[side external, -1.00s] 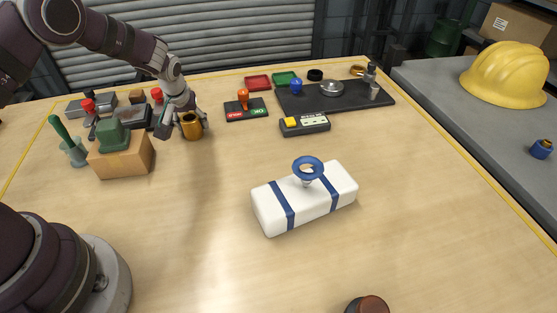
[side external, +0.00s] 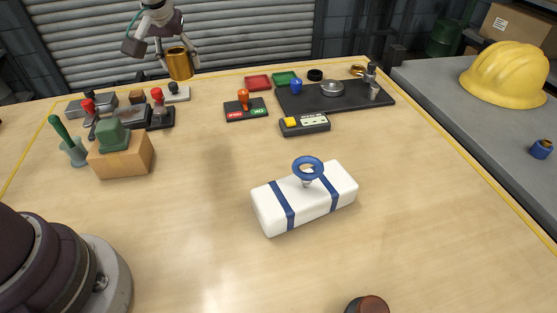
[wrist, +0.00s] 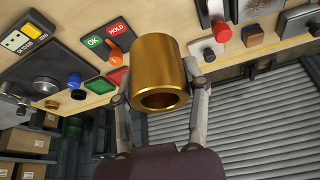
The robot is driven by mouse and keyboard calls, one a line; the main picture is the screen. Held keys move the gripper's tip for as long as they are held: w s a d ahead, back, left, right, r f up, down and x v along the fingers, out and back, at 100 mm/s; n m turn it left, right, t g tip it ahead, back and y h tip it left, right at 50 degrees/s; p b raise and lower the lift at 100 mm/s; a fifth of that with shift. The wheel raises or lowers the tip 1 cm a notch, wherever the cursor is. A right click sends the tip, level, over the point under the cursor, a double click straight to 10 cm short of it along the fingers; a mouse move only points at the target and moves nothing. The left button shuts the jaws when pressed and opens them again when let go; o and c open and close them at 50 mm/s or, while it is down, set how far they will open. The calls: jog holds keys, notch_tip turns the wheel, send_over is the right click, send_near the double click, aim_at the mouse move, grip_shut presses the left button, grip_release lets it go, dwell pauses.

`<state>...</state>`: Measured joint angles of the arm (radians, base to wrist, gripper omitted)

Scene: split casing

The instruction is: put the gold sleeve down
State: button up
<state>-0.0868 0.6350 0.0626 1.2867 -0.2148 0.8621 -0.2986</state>
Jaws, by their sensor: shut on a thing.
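The gold sleeve (side external: 179,64) is a short hollow cylinder, held up in the air at the back left in the side external view, in front of the grey shutter. My gripper (side external: 178,62) is shut on it. In the wrist view the gold sleeve (wrist: 160,75) fills the middle, its open end facing the camera. The fingers of my gripper (wrist: 160,88) press on its left and right sides. The sleeve is clear of the table (side external: 200,200).
A white box with blue bands (side external: 315,198) and a blue ring stands mid-table. The black tray (side external: 345,98) with parts lies at the back right. An OK/HOLD pad (side external: 245,115) and yellow-buttoned device (side external: 305,125) lie nearer. A wooden block (side external: 125,160) stands left. Table left of centre is bare.

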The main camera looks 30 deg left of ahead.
jog(key=s+d+m+h, duration=0.15)
jog(key=d+m, duration=0.35)
jog(key=d, duration=0.7)
jog(key=m+g+h, duration=0.2)
jog(key=m+h, duration=0.3)
jog(key=m, duration=1)
send_over(273, 311)
jog(key=f, duration=1.4)
jog(key=shift+s+d+f, duration=0.2)
jog(key=shift+s+f, duration=0.1)
jog(key=shift+f, duration=0.1)
jog(key=shift+f, duration=0.1)
jog(key=o, duration=1.2)
